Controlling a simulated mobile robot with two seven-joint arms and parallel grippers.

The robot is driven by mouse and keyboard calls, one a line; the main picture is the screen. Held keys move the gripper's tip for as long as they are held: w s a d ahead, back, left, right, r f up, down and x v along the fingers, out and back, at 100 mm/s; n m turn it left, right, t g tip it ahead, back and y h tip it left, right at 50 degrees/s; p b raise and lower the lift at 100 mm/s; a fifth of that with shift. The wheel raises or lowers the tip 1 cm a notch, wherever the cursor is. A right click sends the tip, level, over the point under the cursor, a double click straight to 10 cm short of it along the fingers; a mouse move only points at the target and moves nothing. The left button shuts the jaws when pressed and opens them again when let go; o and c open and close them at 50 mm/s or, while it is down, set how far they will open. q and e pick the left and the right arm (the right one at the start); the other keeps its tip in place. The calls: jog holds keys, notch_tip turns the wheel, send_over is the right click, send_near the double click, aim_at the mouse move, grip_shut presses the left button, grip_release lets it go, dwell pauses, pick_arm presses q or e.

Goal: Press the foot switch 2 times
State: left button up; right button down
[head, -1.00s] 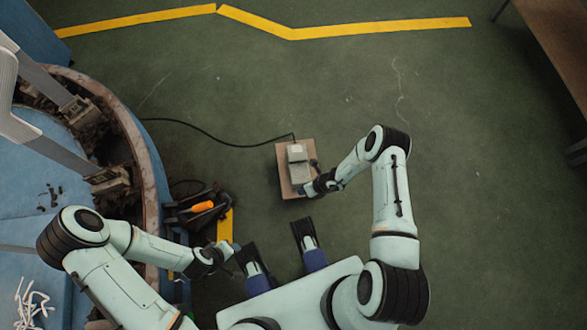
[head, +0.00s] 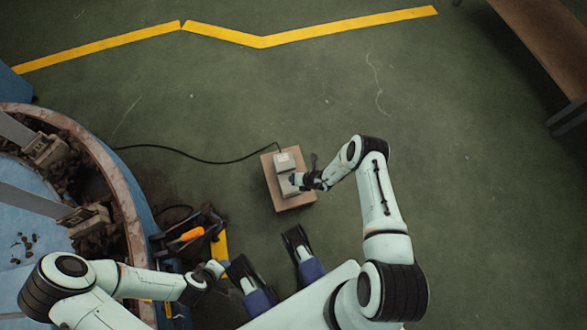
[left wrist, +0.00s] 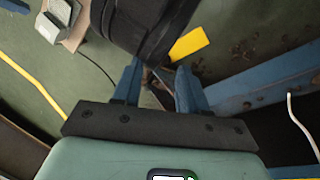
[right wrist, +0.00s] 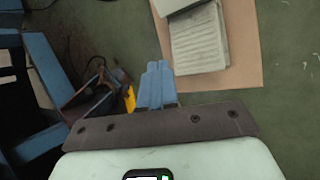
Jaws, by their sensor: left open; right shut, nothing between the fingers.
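The foot switch (head: 284,164) is a grey box with a ribbed pedal, fixed on a brown board (head: 291,205) on the floor. In the right wrist view the ribbed pedal (right wrist: 200,45) lies beyond and right of the fingertips. My right gripper (head: 295,180) is shut and empty, its blue fingers (right wrist: 155,70) together, over the right side of the pedal in the head view. I cannot tell if it touches the pedal. My left gripper (left wrist: 158,80) is open and empty, away to the left of the switch, which also shows at the upper left of the left wrist view (left wrist: 55,22).
A black cable (head: 190,157) runs left from the switch. A round blue machine with a rusty rim (head: 110,170) stands at left. A black device with an orange handle (head: 192,234) is beside it. A brown table (head: 540,40) is at upper right. Green floor is clear beyond the switch.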

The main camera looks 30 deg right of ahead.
jog(key=b, duration=0.3)
send_over(295, 189)
jog(key=f, duration=0.5)
jog(key=shift+s+a+f, duration=0.25)
jog(key=shift+s+f, duration=0.15)
jog(key=shift+s+f+b, duration=0.15)
jog(key=shift+f+b, duration=0.55)
jog(key=shift+f, duration=0.15)
pick_arm(q)
notch_tip(295, 189, down, 7)
jog(key=a, duration=0.2)
jog(key=shift+s+a+n+y, duration=0.15)
jog(key=shift+a+n+y, duration=0.15)
jog(key=shift+a+y, duration=0.1)
pick_arm(e)
jog(key=shift+f, duration=0.2)
jog(key=shift+a, duration=0.1)
pick_arm(q)
jog(key=shift+f+b, duration=0.25)
jog(key=shift+b, duration=0.15)
pick_arm(e)
jog(key=shift+s+f, duration=0.1)
jog(key=shift+f, duration=0.35)
